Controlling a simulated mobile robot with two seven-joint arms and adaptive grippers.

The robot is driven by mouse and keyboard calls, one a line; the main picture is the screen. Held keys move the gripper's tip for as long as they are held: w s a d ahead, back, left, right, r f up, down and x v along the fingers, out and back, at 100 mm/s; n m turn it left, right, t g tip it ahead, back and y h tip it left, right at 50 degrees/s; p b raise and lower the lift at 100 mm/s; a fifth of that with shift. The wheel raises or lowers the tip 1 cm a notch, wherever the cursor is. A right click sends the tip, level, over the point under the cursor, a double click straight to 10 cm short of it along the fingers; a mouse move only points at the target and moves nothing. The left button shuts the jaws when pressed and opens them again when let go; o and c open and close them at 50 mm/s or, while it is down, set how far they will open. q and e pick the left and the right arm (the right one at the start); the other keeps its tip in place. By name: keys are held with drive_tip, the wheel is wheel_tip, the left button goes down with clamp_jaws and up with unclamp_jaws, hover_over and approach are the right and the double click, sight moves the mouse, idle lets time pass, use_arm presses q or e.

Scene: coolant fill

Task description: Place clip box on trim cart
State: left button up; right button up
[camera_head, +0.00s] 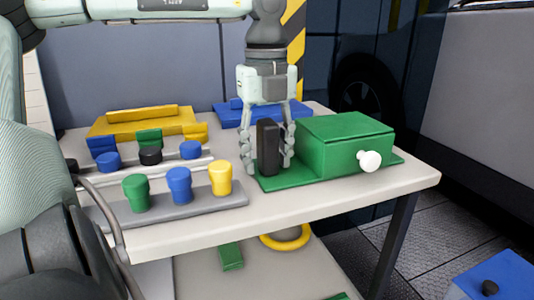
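My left gripper (268,168) points down over the table, with one finger on each side of an upright black block (267,150). The fingers are very close to the block's sides; I cannot tell whether they press on it. The block's foot is at a flat green base (294,181). A green box (342,146) with a white knob (369,161) stands on that base, just right of the gripper. No label shows which of these is the clip box. The light-topped table (330,200) may be the trim cart; I cannot tell. My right gripper is not in view.
Green, blue and yellow cups stand on a grey rack (215,203) at the table's front left. A yellow case (140,122) and a blue tray (292,110) lie behind. A yellow ring (286,243) lies lower down. A blue box (495,278) is at bottom right.

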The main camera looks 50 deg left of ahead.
sight(267, 121)
use_arm(q)
drive_tip(key=shift+r, duration=0.25)
wheel_tip(267, 121, up, 11)
drive_tip(key=shift+f+p, duration=0.2)
drive_tip(key=shift+p, duration=0.3)
drive_tip(key=shift+r, duration=0.45)
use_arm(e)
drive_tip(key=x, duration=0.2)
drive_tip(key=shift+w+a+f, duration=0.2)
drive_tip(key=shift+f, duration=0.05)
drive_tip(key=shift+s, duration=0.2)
